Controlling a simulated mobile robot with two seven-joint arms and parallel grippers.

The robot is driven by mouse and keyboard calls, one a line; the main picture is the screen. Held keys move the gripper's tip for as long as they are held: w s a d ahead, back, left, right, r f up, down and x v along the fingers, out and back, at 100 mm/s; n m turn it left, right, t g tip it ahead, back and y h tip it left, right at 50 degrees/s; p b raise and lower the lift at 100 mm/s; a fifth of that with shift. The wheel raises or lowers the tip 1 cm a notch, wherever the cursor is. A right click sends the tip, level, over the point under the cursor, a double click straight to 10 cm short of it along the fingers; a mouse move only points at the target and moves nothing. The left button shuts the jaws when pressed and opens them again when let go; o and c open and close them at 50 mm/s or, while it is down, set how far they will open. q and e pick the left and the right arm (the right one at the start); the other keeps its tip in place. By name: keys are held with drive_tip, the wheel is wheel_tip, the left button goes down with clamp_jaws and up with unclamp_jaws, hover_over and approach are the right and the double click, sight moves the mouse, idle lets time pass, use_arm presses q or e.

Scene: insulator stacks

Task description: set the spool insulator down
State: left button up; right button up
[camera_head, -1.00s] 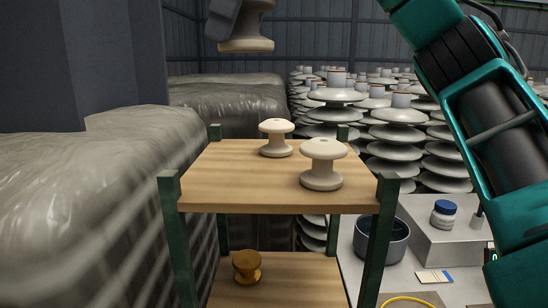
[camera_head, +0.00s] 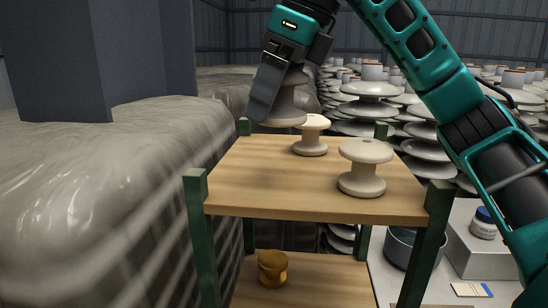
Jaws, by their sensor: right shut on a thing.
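My right gripper (camera_head: 278,88) reaches in from the upper right and is shut on a cream spool insulator (camera_head: 284,116). The gripper hides much of this insulator; its lower flange shows, roughly upright. It is over the back left part of the wooden top shelf (camera_head: 265,190); I cannot tell whether it touches the board. A cream spool insulator (camera_head: 311,145) stands upright just right of it, and a larger-looking one (camera_head: 362,178) stands nearer the front right. My left gripper is not in view.
Green corner posts (camera_head: 437,206) rise above the shelf. A brown spool (camera_head: 272,268) is on the lower shelf. The top's front left is clear. Stacked disc insulators (camera_head: 370,108) stand behind; wrapped goods (camera_head: 90,170) lie left. A dark pot (camera_head: 400,246) is at right.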

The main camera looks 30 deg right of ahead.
wheel_tip(320, 180, down, 5)
drive_tip(key=shift+f, duration=0.2)
wheel_tip(320, 180, down, 4)
drive_tip(key=shift+r+b, duration=0.2)
drive_tip(key=shift+b, duration=0.95)
drive_tip(key=shift+f, duration=0.25)
drive_tip(key=shift+r, duration=0.1)
